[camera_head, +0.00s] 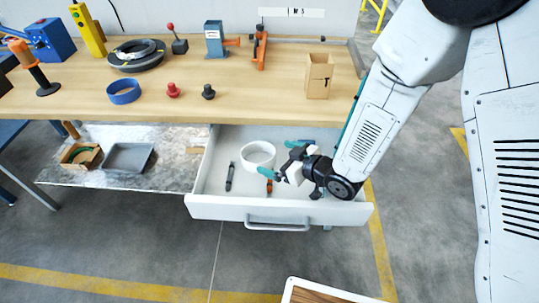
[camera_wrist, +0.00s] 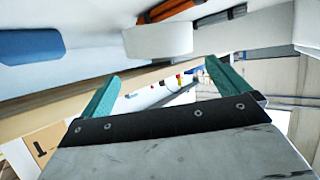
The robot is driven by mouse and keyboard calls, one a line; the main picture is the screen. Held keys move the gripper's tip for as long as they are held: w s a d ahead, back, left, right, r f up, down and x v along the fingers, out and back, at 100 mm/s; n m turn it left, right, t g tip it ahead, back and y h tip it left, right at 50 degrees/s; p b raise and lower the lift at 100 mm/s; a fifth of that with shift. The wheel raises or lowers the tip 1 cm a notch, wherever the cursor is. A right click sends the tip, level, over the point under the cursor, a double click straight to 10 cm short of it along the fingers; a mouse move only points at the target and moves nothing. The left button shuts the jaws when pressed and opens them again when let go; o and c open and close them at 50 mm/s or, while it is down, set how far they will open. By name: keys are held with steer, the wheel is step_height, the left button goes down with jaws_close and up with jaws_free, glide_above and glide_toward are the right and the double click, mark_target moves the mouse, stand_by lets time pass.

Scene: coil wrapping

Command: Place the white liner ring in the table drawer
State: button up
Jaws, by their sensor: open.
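The white liner ring (camera_head: 248,160) lies inside the open white table drawer (camera_head: 225,208), left of the drawer's middle. In the wrist view the ring (camera_wrist: 158,40) is whole at the top, beyond the teal fingertips and apart from them. My gripper (camera_head: 282,159) is over the drawer, just right of the ring. Its two teal fingers (camera_wrist: 162,74) are spread wide with nothing between them. The drawer floor shows white around the ring.
A dark tool (camera_head: 229,176) and an orange one (camera_head: 269,186) lie in the drawer. A grey tray (camera_head: 129,158) sits on the lower shelf.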

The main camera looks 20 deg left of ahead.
steer(key=shift+s+d+r, duration=0.15)
steer(key=shift+s+d, duration=0.05)
steer(key=shift+d, duration=0.15)
steer(key=shift+w+d+r, duration=0.1)
steer(key=shift+w+r, duration=0.1)
steer(key=shift+w, duration=0.05)
steer(key=w+d+r+m+t+h, duration=0.1)
steer(key=w+d+r+m+h, duration=0.3)
steer(key=d+r, duration=0.6)
steer(key=w+d+r+m+t+h, duration=0.15)
steer(key=d+r+h, duration=0.4)
steer(key=d, duration=0.75)
steer(key=s+d+r+m+g+h, duration=0.3)
steer(key=s+d+r+m, duration=0.35)
steer(key=s+d, duration=0.6)
steer(key=s+d+r+g, duration=0.1)
steer(key=s+r+g, duration=0.1)
steer(key=s, duration=0.5)
steer(key=s+d+r+m+g, duration=0.1)
steer(key=s+r, duration=0.1)
steer(key=s, duration=0.5)
steer(key=shift+s+d+r+m+g, duration=0.2)
steer(key=shift+s+m+g, duration=0.1)
steer(key=shift+s+g, duration=0.1)
